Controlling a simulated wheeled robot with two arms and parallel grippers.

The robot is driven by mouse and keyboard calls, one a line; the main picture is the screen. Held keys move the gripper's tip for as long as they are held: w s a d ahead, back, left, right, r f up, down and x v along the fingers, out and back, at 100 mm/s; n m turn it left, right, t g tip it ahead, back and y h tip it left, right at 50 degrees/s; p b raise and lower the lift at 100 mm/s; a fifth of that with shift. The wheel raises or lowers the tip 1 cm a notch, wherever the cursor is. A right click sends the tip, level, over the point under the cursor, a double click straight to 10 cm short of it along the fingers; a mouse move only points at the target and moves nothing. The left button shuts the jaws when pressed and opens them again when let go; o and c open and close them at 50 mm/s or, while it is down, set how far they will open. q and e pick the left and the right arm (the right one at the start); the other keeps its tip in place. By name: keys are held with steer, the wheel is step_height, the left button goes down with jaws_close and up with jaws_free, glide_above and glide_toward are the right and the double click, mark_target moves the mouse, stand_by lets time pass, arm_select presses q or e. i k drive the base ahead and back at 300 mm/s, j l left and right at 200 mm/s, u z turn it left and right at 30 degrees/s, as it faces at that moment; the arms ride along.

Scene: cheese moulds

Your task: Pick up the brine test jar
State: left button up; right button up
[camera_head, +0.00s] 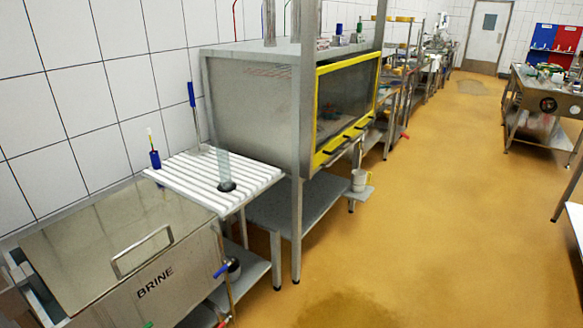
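A tall clear glass cylinder (223,166) with a dark round base stands upright on a white slatted rack (262,181). It looks like the brine test jar. I cannot tell what is inside it. The rack sits at the right end of a steel tank marked BRINE (190,277). Neither of my grippers shows in this view.
A small blue cup (155,160) with a thin stick in it stands at the rack's left corner. A blue-handled tool (192,98) stands upright behind the rack. A steel cabinet with a yellow-framed front (318,130) rises to the right.

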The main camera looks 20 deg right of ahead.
mark_target(226, 185)
steer(key=z, duration=0.25)
steer(key=i+l, duration=0.15)
steer(key=i, duration=0.4)
steer(key=i+l+u, duration=0.15)
steer(key=i, duration=0.4)
